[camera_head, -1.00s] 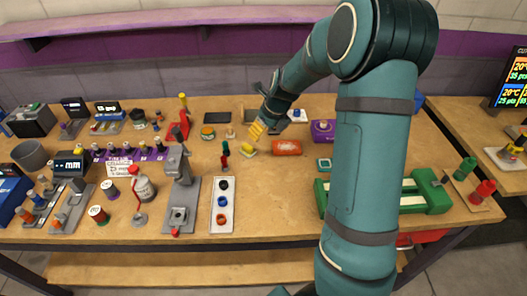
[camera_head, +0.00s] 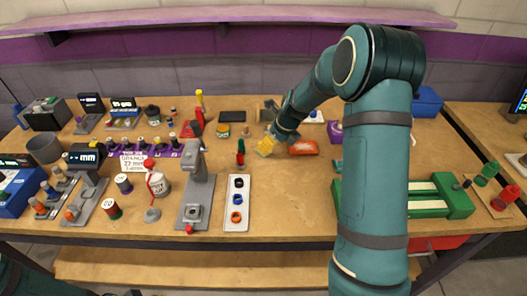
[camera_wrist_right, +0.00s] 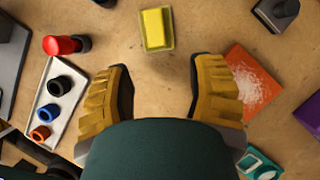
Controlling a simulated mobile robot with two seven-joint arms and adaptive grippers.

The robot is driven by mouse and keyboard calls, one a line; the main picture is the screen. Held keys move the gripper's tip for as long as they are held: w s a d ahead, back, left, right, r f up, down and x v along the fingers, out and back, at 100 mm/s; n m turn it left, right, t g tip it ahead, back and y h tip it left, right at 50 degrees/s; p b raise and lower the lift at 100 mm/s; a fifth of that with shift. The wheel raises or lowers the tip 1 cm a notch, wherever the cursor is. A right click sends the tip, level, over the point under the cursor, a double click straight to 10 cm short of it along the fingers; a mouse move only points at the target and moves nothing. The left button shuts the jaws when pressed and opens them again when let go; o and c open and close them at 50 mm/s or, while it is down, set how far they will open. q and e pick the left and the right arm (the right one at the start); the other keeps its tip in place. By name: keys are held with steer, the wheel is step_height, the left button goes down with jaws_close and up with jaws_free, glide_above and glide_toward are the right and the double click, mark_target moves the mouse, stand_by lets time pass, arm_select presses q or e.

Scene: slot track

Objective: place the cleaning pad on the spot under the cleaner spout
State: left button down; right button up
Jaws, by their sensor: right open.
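The cleaning pad appears to be the yellow block (camera_wrist_right: 156,28) lying in a shallow yellowish tray (camera_wrist_right: 168,46) in the right wrist view. My right gripper (camera_wrist_right: 160,85) is open with yellow fingers spread, and the pad lies ahead of the gap, apart from both fingers. In the head view the right gripper (camera_head: 265,147) is low over the table's middle; I cannot separate the pad from the yellow fingers there. What looks like the cleaner, a white bottle (camera_head: 163,188) with a red spout (camera_head: 149,165), stands at left above a round grey spot (camera_head: 152,215). My left gripper is not seen.
An orange mat with white powder (camera_wrist_right: 255,85) lies right of the gripper. A white tray with coloured rings (camera_head: 237,203) and a grey press-like stand (camera_head: 196,195) stand between the gripper and the bottle. A red-and-green tool (camera_head: 240,152) is close left. Bare table lies in front.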

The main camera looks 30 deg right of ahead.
steer(key=shift+w+r+b+x, duration=0.1)
steer(key=shift+w+b+x, duration=0.15)
steer(key=shift+x, duration=0.65)
steer(key=shift+w+r+b+x, duration=0.1)
steer(key=shift+b+x, duration=0.2)
steer(key=shift+x, duration=0.6)
steer(key=shift+w+r+b+x, duration=0.1)
steer(key=shift+w+b+x, duration=0.15)
steer(key=shift+x, duration=0.6)
steer(key=shift+s+a, duration=0.1)
steer(key=shift+a, duration=0.05)
steer(key=shift+c, duration=0.4)
steer(key=shift+f, duration=0.1)
jaws_close()
